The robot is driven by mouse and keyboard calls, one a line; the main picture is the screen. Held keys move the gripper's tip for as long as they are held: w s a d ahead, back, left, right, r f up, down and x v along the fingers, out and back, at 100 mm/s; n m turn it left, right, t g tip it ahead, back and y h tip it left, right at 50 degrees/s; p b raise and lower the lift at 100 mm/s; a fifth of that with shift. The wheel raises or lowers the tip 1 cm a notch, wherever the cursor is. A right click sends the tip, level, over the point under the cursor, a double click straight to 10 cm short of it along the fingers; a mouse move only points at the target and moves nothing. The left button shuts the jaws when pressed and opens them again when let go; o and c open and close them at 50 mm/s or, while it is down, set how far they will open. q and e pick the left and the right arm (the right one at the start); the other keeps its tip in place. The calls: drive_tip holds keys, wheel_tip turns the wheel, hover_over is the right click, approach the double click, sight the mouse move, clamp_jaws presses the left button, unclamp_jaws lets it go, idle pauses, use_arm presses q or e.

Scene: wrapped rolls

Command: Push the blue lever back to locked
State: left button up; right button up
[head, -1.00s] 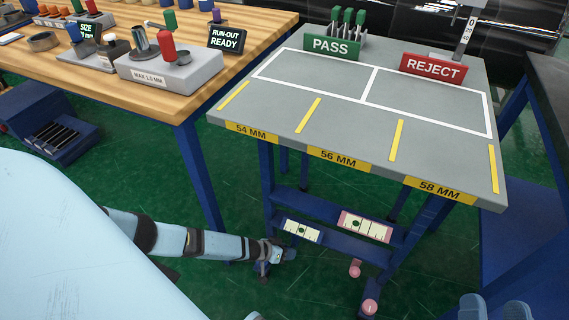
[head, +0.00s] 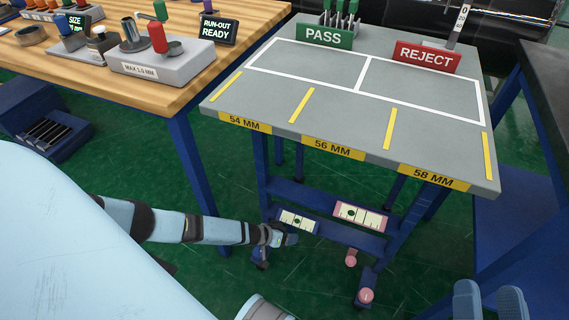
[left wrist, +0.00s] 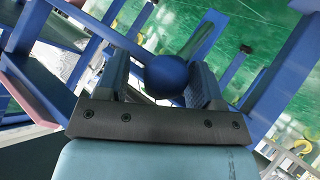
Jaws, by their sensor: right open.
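A round blue knob (left wrist: 167,76), which looks like the end of the blue lever, is between the fingers of my left gripper (left wrist: 160,82) in the left wrist view. It lies close to the right finger, with a small gap at the left finger. A green bar shows behind it. In the head view my left gripper (head: 285,239) is low, at the left end of the grey-topped table's lower frame; the lever is not clear there. My right gripper (head: 489,302) is open and empty at the bottom right edge of the head view.
The grey-topped table (head: 340,115) carries PASS (head: 325,37) and REJECT (head: 414,56) signs. Two small marked plates (head: 361,216) sit on its lower frame. A wooden bench (head: 120,87) stands left and a dark-topped table (head: 545,85) right.

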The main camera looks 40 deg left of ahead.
use_arm(q)
drive_tip(key=shift+s+f, duration=0.1)
drive_tip(key=shift+f, duration=0.05)
idle(0.3)
drive_tip(key=shift+s+a, duration=0.15)
drive_tip(key=shift+s, duration=0.05)
drive_tip(key=p+v, duration=0.6)
drive_tip(key=v, duration=0.7)
drive_tip(key=shift+r, duration=0.25)
use_arm(e)
drive_tip(key=d+f+g+h, duration=0.3)
drive_tip(key=d+f+g, duration=0.1)
drive_tip(key=f, duration=0.6)
drive_tip(key=shift+s+g+h, duration=0.4)
drive_tip(key=shift+g, duration=0.1)
drive_tip(key=shift+r, duration=0.1)
